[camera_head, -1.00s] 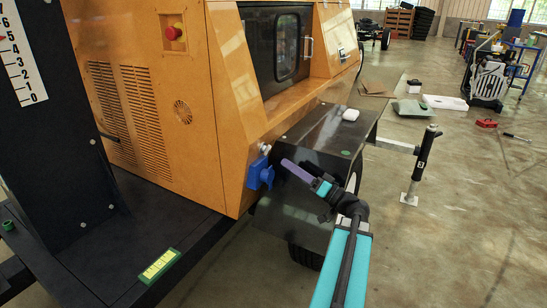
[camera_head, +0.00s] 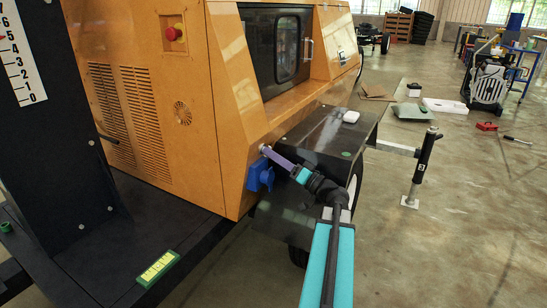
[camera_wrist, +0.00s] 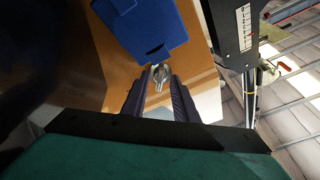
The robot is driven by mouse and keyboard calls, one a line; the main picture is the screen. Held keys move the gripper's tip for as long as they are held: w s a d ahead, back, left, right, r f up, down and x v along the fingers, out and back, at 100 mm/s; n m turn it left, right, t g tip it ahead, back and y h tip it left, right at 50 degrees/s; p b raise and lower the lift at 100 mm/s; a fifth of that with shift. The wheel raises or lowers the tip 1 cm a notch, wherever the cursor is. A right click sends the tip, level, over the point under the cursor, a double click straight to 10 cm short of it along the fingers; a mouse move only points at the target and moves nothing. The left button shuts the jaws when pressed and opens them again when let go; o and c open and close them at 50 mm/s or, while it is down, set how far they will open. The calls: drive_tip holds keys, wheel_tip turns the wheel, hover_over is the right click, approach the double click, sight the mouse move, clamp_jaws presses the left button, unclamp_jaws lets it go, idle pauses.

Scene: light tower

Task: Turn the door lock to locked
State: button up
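A small silver metal fitting, which looks like the door lock (camera_wrist: 160,76), sits on the orange panel of the light tower. In the head view it is mostly hidden at my fingertips. My gripper (camera_head: 267,151) reaches the panel's lower right edge with its purple fingers. In the wrist view my gripper (camera_wrist: 159,82) has its fingers apart, one on each side of the fitting. A gap seems to show between fitting and fingers; contact is not clear.
A blue box-like part (camera_head: 260,176) is fixed close beside my fingertips; it also shows in the wrist view (camera_wrist: 145,28). The dark fender (camera_head: 318,140), carrying a white object (camera_head: 351,117), lies behind my gripper. A jack stand (camera_head: 421,170) stands to the right.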

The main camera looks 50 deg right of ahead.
clamp_jaws()
drive_tip(key=shift+m+p, duration=0.35)
drive_tip(key=shift+m, duration=0.15)
drive_tip(key=m+p, duration=0.2)
drive_tip(key=m, duration=0.1)
drive_tip(key=m+p, duration=0.1)
drive_tip(key=shift+a+r+m+g+h, duration=0.1)
drive_tip(key=shift+r+m+g+h, duration=0.2)
drive_tip(key=shift+h, duration=0.1)
drive_tip(key=m+p, duration=0.2)
drive_tip(key=shift+m, duration=0.3)
drive_tip(key=shift+f+m+g+p, duration=0.15)
drive_tip(key=shift+m+g+p, duration=0.15)
drive_tip(key=shift+m+p, duration=1)
unclamp_jaws()
